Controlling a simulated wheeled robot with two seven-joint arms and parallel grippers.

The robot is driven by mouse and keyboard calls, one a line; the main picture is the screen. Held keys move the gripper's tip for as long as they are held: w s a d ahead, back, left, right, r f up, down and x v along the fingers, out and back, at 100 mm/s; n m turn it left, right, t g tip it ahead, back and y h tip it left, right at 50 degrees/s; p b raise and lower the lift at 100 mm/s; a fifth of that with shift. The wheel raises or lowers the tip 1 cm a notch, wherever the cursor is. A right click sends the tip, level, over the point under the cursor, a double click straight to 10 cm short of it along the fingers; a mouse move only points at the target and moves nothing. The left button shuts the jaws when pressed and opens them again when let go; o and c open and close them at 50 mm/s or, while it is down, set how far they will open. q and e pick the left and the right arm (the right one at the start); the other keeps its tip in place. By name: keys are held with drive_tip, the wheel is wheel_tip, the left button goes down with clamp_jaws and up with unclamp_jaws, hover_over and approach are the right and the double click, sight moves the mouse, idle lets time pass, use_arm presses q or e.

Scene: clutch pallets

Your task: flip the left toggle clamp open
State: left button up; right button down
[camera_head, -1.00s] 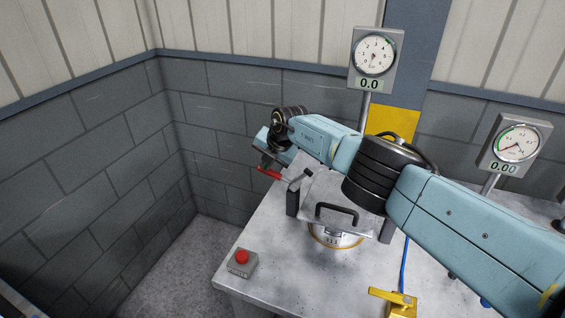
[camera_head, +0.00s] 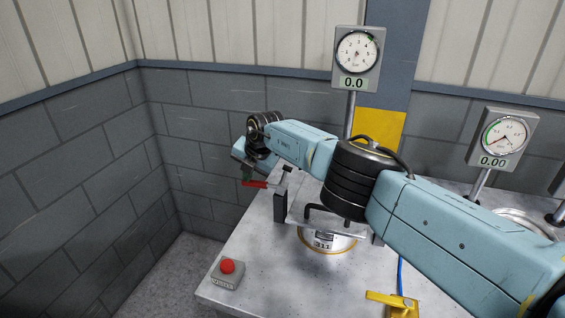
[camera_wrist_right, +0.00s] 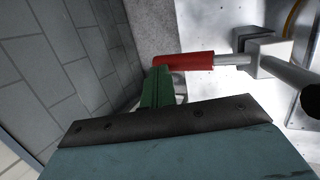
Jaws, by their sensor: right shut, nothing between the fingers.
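The left toggle clamp has a red handle (camera_head: 255,184) that sticks out to the left, nearly level, from its metal arm and dark post (camera_head: 280,206). In the right wrist view the red grip (camera_wrist_right: 187,61) lies across the top, joined to a metal rod and block. My right gripper (camera_head: 247,173) is at the outer end of the handle, small and partly hidden by my wrist. In the wrist view its green fingers (camera_wrist_right: 158,84) are shut and empty, their tips close to the grip's left end; I cannot tell whether they touch. My left gripper is out of view.
The clamp stands on a grey metal table (camera_head: 250,245). A plate with a black handle (camera_head: 335,222) lies above a round part (camera_head: 325,241). A red button box (camera_head: 226,272), a yellow piece (camera_head: 391,301) and two gauges (camera_head: 357,55) (camera_head: 502,138) stand nearby. My right arm hides the table's middle.

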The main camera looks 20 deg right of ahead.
drive_tip(key=shift+s+f, duration=0.1)
drive_tip(key=shift+f, duration=0.15)
wheel_tip(320, 180, up, 14)
drive_tip(key=s+a+p, duration=0.1)
drive_tip(key=a+p, duration=0.1)
drive_tip(key=p, duration=0.3)
drive_tip(key=shift+a+p, duration=0.3)
drive_tip(key=shift+p, duration=0.1)
drive_tip(key=shift+s+r, duration=0.1)
